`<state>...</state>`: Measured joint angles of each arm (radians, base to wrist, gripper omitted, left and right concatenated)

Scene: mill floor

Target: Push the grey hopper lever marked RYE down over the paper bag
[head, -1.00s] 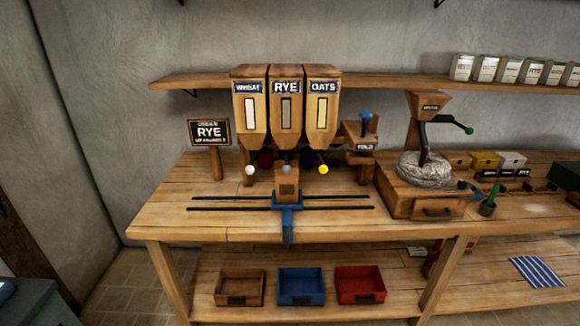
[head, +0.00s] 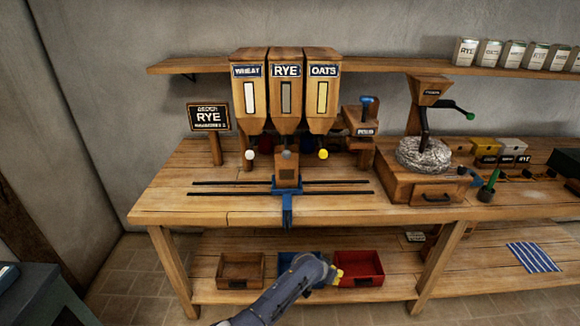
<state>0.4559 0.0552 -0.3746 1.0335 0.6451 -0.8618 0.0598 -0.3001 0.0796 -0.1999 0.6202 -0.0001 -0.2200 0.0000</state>
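The RYE hopper (head: 286,100) is the middle of three wooden hoppers at the back of the bench. A grey lever knob (head: 287,155) shows below it, just above the brown paper bag (head: 287,177). The bag stands upright on a blue carriage (head: 287,208) on two dark rails. The knob and bag overlap in this view, so I cannot tell the gap between them. One of my arms, blue-grey with a yellow part, rises from the bottom edge in front of the lower shelf.
A white knob (head: 250,155) and a yellow knob (head: 323,154) flank the grey one. A RYE sign (head: 209,117) stands left, a small fold stand (head: 361,130) and a mill (head: 424,160) right. The left bench top is clear. Bins, including a red bin (head: 359,268), sit below.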

